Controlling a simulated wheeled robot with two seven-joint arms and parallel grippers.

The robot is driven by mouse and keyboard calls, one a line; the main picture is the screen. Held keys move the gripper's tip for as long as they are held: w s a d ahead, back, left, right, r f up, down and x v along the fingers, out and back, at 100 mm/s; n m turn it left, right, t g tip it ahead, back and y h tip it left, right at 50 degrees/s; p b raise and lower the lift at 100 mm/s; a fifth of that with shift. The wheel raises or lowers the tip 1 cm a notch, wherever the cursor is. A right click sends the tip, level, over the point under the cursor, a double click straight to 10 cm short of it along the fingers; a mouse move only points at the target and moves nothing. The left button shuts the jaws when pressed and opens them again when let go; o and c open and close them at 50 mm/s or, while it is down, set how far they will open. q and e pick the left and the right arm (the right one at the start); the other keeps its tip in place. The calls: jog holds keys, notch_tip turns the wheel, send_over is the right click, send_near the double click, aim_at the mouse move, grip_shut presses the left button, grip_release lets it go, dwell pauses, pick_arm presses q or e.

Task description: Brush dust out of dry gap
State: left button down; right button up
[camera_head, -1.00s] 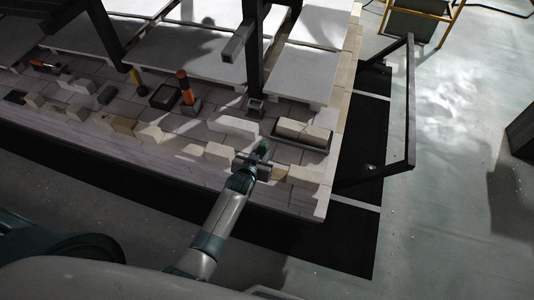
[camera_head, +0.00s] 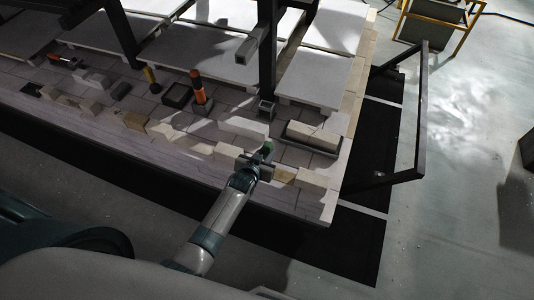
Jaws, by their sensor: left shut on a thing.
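My left gripper (camera_head: 259,161) reaches in from the bottom over the front edge of the kiln car deck (camera_head: 190,160). It is shut on a small tool with a green part (camera_head: 267,149), probably the brush; its tip is hard to make out. The gripper is at a break in the front row of pale bricks, between a brick (camera_head: 229,151) on its left and a yellowish brick (camera_head: 284,174) on its right. The gripper and tool hide much of this gap, and dust cannot be made out. My right gripper is not in view.
A long pale brick (camera_head: 243,127) lies just behind the tool. A dark tray (camera_head: 312,145) holding pale bricks is to the right. An orange-and-black tool (camera_head: 198,87) stands farther left by a dark box (camera_head: 178,96). Dark posts (camera_head: 267,60) rise behind.

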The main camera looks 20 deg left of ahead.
pick_arm(q)
jog(key=a, duration=0.4)
dwell(0.3)
jog(key=shift+d+p, duration=0.4)
jog(key=shift+d, duration=1.8)
jog(key=shift+s+d, duration=0.1)
jog(key=shift+d, duration=2.15)
